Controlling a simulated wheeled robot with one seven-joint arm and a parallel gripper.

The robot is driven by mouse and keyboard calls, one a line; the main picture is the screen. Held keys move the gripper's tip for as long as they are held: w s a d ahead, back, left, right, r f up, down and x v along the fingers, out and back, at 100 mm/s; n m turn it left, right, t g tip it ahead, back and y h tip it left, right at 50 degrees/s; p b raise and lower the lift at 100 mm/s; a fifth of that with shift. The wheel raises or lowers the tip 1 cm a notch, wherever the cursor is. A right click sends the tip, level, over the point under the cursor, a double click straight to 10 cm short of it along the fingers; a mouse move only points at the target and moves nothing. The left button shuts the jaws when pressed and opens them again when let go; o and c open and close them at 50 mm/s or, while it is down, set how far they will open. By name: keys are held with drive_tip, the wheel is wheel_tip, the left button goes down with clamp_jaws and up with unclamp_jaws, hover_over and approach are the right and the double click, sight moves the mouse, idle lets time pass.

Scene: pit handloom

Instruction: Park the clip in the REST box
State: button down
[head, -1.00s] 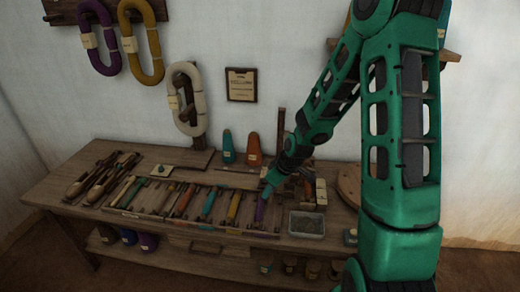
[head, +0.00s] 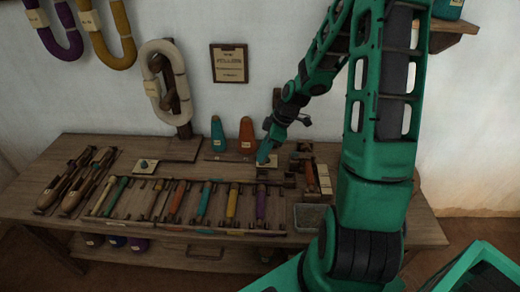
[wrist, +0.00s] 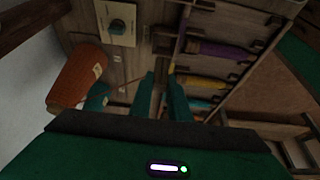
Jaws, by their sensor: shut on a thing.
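My gripper (head: 264,160) is near the back of the bench, in front of the orange cone. In the wrist view its two teal fingers (wrist: 162,95) are close together with a narrow dark gap. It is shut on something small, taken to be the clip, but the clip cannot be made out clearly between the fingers. I cannot read a REST label in any view. A pale plate with a green knob (wrist: 117,25) lies to the upper left of the fingertips in the wrist view, apart from them.
An orange cone (head: 246,136) and a teal cone (head: 218,134) stand at the back. A rack of coloured bobbins (head: 231,203) spans the bench front. A grey-rimmed tray (head: 311,216) sits at the right. Shuttles (head: 86,184) lie at the left.

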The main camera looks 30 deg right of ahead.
drive_tip(key=shift+s+f, duration=0.15)
drive_tip(key=shift+f, duration=3.4)
drive_tip(key=c, duration=1.3)
unclamp_jaws()
drive_tip(key=shift+o, duration=0.2)
drive_tip(key=shift+r, duration=4)
